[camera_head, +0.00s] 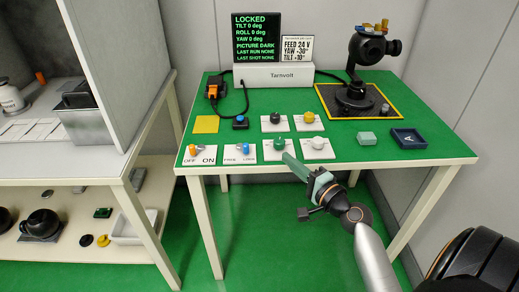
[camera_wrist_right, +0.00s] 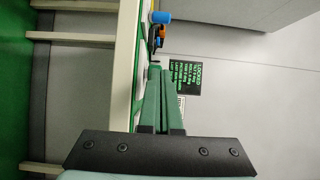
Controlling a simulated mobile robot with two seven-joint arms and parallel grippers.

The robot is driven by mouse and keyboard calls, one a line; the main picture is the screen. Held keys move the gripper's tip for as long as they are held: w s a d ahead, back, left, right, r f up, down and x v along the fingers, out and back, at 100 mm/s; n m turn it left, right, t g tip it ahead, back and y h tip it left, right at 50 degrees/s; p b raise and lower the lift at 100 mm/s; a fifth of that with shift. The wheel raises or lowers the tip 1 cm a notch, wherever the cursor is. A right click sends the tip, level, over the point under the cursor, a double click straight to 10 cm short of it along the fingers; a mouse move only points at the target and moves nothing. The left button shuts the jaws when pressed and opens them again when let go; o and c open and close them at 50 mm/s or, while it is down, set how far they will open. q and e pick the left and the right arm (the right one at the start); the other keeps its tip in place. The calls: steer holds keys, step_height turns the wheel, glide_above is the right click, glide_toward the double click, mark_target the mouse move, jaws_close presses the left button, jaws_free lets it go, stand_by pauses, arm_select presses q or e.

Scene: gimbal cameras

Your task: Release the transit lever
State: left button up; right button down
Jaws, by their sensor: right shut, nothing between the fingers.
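The transit lever (camera_head: 245,148) has a blue knob on a white plate marked FREE at its left and LOCK at its right, at the front of the green table; the knob stands near the LOCK side. The black screen (camera_head: 257,37) reads LOCKED. My right gripper (camera_head: 287,156) is shut and empty, right of the lever and apart from it, close to the front table edge and the green knob. In the wrist view its green fingers (camera_wrist_right: 158,72) lie together, and a blue knob (camera_wrist_right: 161,17) shows beyond the tips. My left gripper is not in view.
An OFF/ON switch (camera_head: 195,149) with an orange end sits left of the lever. Dial plates with a green knob (camera_head: 281,143) and white knob (camera_head: 318,143) stand to its right. A blue button (camera_head: 240,121) is behind. The camera on a gimbal (camera_head: 354,97) stands back right.

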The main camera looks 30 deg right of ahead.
mark_target(272, 154)
steer(key=w, duration=0.7)
steer(key=shift+w+a, duration=0.2)
steer(key=shift+w, duration=0.1)
steer(key=a+p, duration=0.1)
steer(key=a, duration=0.1)
steer(key=shift+w+a, duration=0.1)
steer(key=shift+a, duration=0.2)
steer(key=shift+w+a, duration=0.1)
steer(key=shift+a, duration=0.4)
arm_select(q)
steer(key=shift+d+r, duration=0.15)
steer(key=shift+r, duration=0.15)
